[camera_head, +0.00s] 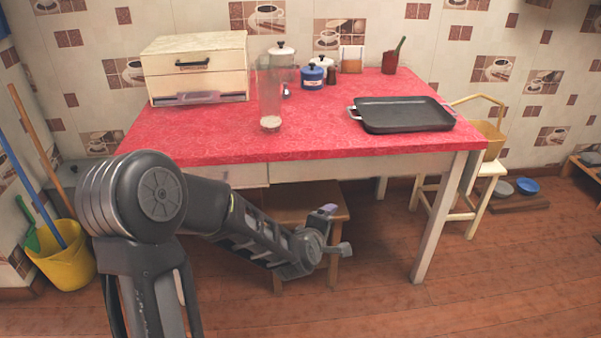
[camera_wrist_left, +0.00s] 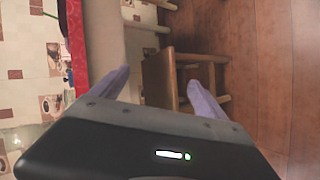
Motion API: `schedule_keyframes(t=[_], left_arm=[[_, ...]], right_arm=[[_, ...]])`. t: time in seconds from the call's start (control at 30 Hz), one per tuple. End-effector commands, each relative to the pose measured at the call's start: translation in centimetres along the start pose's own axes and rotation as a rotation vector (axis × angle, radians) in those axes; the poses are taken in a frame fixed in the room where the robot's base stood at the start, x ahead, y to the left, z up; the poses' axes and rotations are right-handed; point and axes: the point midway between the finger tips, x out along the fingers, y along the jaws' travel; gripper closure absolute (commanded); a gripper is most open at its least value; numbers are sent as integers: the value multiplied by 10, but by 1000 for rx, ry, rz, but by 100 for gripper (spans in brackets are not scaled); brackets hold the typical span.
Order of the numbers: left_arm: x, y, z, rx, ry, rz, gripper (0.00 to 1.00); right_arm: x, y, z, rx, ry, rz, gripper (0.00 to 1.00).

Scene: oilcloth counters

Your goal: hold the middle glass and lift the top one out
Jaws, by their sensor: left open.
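A tall, clear stack of glasses (camera_head: 270,95) stands upright near the front edge of the red oilcloth table (camera_head: 340,128), left of its middle. Its see-through walls are faint, and I cannot tell the single glasses apart. A pale base shows at the bottom. My left gripper (camera_head: 336,230) is below the table top, in front of the table and to the right of the stack, well apart from it. In the left wrist view its two lavender fingers (camera_wrist_left: 158,76) are spread, with nothing between them. The right gripper is not in view.
A cream bread box (camera_head: 195,68) stands left of the stack, and jars, including a blue one (camera_head: 312,77), stand behind it. A black griddle pan (camera_head: 403,113) lies to the right. A wooden stool (camera_head: 300,205) is under the table, beyond my gripper.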

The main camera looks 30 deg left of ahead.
Motion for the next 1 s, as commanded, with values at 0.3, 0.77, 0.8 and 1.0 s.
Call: schedule_keyframes(t=[0.3,0.77,0.8,1.0], left_arm=[[-48,-251,139,888,-601,-354,15],[-154,-398,191,1173,-1059,-491,15],[-154,-399,191,1173,-1061,-492,15],[-153,-398,191,1171,-1057,-491,17]], right_arm=[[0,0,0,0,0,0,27],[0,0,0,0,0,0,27],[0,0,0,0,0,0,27],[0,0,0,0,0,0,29]])
